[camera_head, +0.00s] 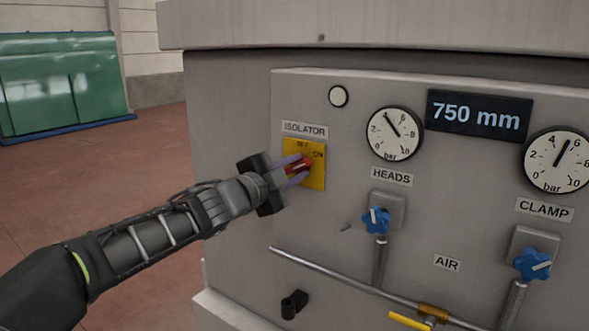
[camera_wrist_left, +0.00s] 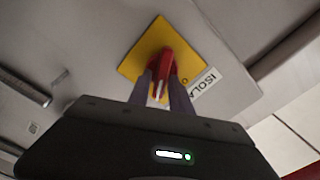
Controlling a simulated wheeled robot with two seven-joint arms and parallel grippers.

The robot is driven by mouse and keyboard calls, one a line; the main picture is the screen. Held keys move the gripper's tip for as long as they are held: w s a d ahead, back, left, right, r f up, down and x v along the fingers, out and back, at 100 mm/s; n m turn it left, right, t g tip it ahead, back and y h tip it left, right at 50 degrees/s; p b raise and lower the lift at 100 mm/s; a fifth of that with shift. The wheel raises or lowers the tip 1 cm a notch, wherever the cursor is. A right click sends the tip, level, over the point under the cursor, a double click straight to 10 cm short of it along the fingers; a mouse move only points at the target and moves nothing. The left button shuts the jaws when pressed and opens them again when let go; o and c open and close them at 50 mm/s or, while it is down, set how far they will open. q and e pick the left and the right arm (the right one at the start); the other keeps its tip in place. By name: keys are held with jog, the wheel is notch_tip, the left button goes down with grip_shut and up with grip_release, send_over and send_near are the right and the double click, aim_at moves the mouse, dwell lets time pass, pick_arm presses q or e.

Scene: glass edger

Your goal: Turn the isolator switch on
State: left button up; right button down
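The isolator switch is a red handle (camera_head: 302,165) on a yellow plate (camera_head: 318,180) marked OFF at the top and ON at the right, under the ISOLATOR label (camera_head: 304,129). My left gripper (camera_head: 298,170) is at the handle, with its two fingers on either side of it. In the left wrist view the red handle (camera_wrist_left: 166,68) stands between the fingertips (camera_wrist_left: 165,82), which look closed against it. The fingers partly hide the handle, so its exact setting is hard to read. My right gripper is not in view.
Right of the switch are the HEADS gauge (camera_head: 394,133), a blue knob (camera_head: 376,220), the 750 mm display (camera_head: 478,115) and the CLAMP gauge (camera_head: 557,160). A pipe (camera_head: 340,277) with a yellow lever (camera_head: 408,321) runs below. Green glass sheets (camera_head: 62,85) stand far left.

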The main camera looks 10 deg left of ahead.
pick_arm(q)
jog(key=shift+o, duration=0.9)
jog(key=v, duration=0.7)
jog(key=shift+s+a, duration=0.15)
jog(key=shift+s, duration=0.2)
